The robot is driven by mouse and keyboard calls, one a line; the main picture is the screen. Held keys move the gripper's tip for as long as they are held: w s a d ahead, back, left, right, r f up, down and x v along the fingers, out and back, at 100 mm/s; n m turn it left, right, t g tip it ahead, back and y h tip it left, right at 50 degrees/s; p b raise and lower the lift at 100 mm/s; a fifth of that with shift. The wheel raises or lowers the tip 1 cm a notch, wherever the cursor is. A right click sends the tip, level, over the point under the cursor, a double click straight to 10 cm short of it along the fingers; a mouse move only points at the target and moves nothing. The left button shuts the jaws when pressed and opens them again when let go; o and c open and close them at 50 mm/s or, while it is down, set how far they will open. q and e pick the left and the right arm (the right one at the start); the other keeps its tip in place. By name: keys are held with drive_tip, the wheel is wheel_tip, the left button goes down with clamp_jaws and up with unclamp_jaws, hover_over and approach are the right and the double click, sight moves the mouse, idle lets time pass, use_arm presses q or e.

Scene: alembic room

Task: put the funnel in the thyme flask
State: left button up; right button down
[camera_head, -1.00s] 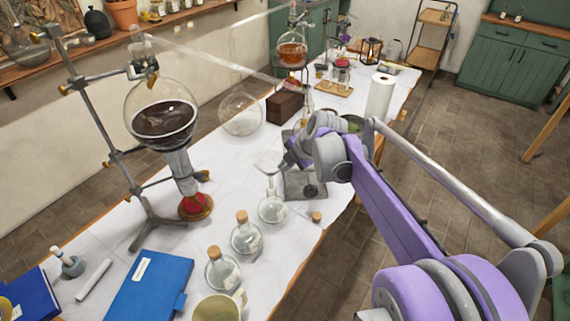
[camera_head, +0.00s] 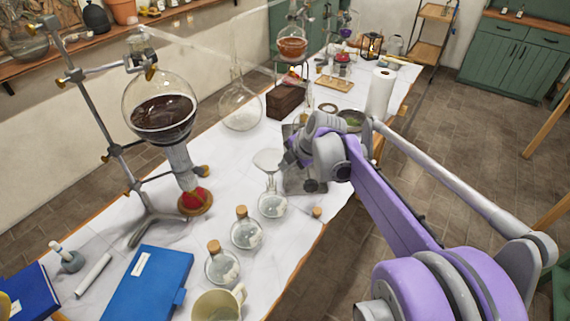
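A clear glass funnel (camera_head: 268,159) stands upright over the uncorked flask (camera_head: 272,206), its stem in line with the flask's neck. The stem seems to reach into the neck, but glass against glass makes the depth hard to tell. Two similar flasks with corks, a middle one (camera_head: 246,236) and a nearer one (camera_head: 222,267), stand in line with it. I cannot read which is thyme. My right gripper (camera_head: 287,160) is just right of the funnel's bowl. Its fingers are small and partly hidden, so I cannot tell whether they touch the funnel.
A loose cork (camera_head: 317,212) lies near the table's right edge. A stand with a dark-filled round flask (camera_head: 163,115) rises on the left. A cream mug (camera_head: 219,304) and blue book (camera_head: 150,283) are in front. A paper roll (camera_head: 380,95) stands behind my arm.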

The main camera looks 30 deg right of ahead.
use_arm(q)
drive_tip(key=shift+s+f+b, duration=0.25)
drive_tip(key=shift+f+b, duration=0.25)
drive_tip(key=shift+f, duration=0.2)
drive_tip(key=shift+s+f+b, duration=0.25)
drive_tip(key=shift+f+b, duration=0.2)
drive_tip(key=shift+f, duration=0.2)
use_arm(e)
drive_tip(key=shift+f, duration=2.3)
idle(1.9)
drive_tip(key=c, duration=1)
unclamp_jaws()
drive_tip(key=shift+o, duration=0.2)
use_arm(q)
drive_tip(key=shift+r, duration=0.1)
use_arm(e)
drive_tip(key=shift+r, duration=0.15)
use_arm(q)
wheel_tip(320, 180, up, 6)
drive_tip(key=w+p, duration=0.2)
drive_tip(key=p, duration=0.2)
drive_tip(key=shift+w, duration=0.35)
use_arm(e)
wheel_tip(320, 180, up, 7)
